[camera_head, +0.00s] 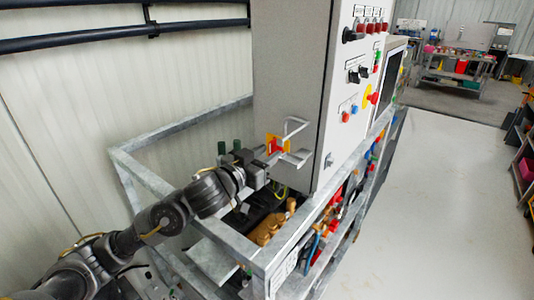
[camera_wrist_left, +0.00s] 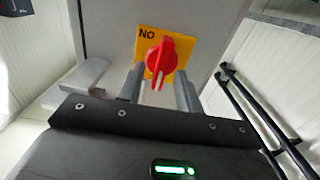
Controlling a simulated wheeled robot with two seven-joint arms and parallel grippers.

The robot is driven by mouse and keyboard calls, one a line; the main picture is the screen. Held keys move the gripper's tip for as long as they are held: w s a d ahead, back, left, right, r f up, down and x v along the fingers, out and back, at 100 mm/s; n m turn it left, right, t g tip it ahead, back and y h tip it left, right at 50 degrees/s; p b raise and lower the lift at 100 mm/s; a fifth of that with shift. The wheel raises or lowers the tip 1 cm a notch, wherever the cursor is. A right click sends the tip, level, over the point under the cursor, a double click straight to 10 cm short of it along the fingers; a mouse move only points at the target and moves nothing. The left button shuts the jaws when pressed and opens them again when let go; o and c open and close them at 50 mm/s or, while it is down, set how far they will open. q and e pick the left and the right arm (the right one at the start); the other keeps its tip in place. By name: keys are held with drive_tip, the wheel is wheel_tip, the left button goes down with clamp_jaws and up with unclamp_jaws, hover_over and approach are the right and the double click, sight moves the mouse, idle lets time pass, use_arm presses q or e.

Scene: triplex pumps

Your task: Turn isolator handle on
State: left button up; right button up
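The isolator handle is a red rotary knob (camera_wrist_left: 162,58) on a yellow plate (camera_wrist_left: 146,38) fixed to the grey cabinet face. In the left wrist view it stands nearly upright, slightly tilted, beside lettering that reads "NO". In the head view the red handle and yellow plate (camera_head: 271,141) show small, partly covered by my gripper. My left gripper (camera_head: 293,142) is in front of the cabinet with its fingers apart. In the left wrist view its grey fingers (camera_wrist_left: 160,90) stand either side of the handle's lower part. I cannot tell if they touch it. My right gripper is not in view.
The cabinet (camera_head: 290,70) stands on a galvanised frame (camera_head: 180,125) with pipes and valves (camera_head: 270,228) below. Its right face carries switches and a red emergency button (camera_head: 373,97). Black wall pipes (camera_head: 110,37) run at upper left. The floor (camera_head: 430,190) at right is clear.

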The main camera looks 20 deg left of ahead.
use_arm(q)
drive_tip(key=shift+w+d, duration=0.1)
drive_tip(key=shift+w, duration=0.1)
clamp_jaws()
